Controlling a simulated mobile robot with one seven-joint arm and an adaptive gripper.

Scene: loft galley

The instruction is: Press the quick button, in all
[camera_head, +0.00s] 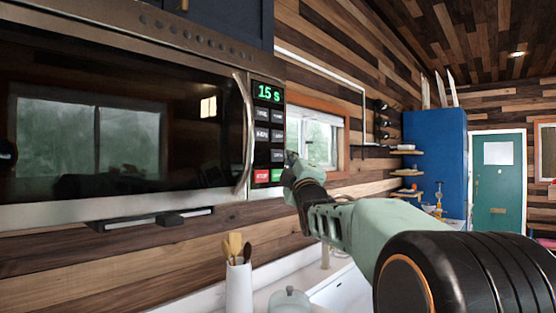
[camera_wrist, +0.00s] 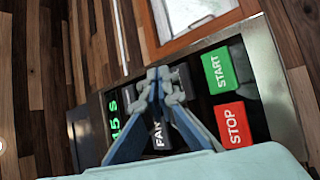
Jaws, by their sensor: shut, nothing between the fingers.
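The microwave (camera_head: 120,100) hangs on the wood wall, with a narrow control panel (camera_head: 267,95) at its right end. Its green display (camera_head: 269,92) reads "15 S". Dark buttons sit below it in two columns, with a red STOP button (camera_head: 262,176) and a green START button (camera_wrist: 217,71) at the bottom. A FAN button (camera_wrist: 157,134) is readable in the wrist view. No label reading QUICK can be made out; my fingers cover part of the panel. My gripper (camera_head: 290,157) is shut and empty at the panel's lower right; it also shows in the wrist view (camera_wrist: 164,78). Contact cannot be told.
The microwave's curved door handle (camera_head: 246,135) stands out left of the panel. A window (camera_head: 320,142) is to the right. Below are a white utensil holder (camera_head: 239,288) and a lidded pot (camera_head: 290,302). A blue cabinet (camera_head: 436,150) stands farther back.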

